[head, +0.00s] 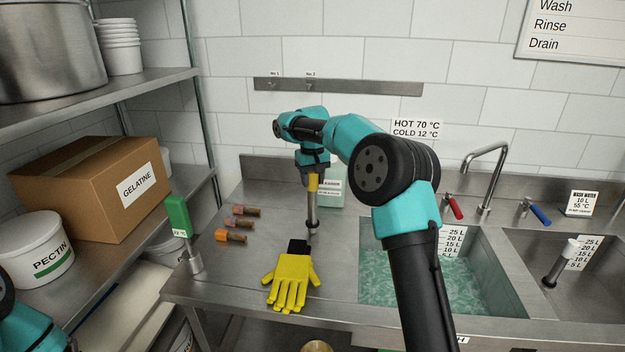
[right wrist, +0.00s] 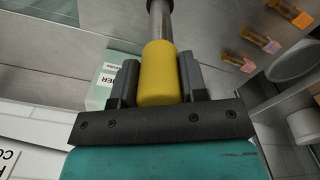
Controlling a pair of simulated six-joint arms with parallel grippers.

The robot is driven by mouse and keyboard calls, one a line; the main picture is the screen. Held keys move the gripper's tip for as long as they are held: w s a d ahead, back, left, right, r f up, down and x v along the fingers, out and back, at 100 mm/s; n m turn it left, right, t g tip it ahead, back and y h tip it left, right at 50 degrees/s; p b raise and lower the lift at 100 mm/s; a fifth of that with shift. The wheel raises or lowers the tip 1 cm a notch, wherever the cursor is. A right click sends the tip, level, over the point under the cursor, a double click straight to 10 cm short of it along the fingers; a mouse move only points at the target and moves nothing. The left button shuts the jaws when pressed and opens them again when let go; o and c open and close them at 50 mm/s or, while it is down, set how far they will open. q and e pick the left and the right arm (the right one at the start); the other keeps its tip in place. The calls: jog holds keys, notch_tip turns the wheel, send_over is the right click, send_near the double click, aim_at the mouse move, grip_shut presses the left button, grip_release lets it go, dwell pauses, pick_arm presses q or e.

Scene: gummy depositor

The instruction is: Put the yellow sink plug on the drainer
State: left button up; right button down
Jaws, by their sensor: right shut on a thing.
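The yellow sink plug (head: 312,184) is a steel tube with a yellow grip at its top and a dark lower end. My right gripper (head: 313,170) is shut on the yellow grip and holds the plug upright, tube down. In the right wrist view the yellow grip (right wrist: 159,75) sits between the two dark fingers (right wrist: 158,85). The plug is over the steel drainer (head: 345,215) left of the filled sink. I cannot tell whether its lower end touches the surface. My left gripper is out of view; only part of that arm shows at bottom left.
Yellow gloves (head: 290,280) lie just in front of the plug. Several small coloured-handled pieces (head: 236,224) lie to its left, and a green-handled tool (head: 178,216) stands at the left edge. A pale green container (head: 331,188) is behind. The left sink (head: 450,285) holds greenish water.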

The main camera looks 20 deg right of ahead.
jog(key=shift+f, duration=0.2)
jog(key=c, duration=0.7)
grip_release()
jog(key=shift+o, duration=0.2)
jog(key=shift+r, duration=0.15)
notch_tip(320, 180, up, 12)
dwell(0.3)
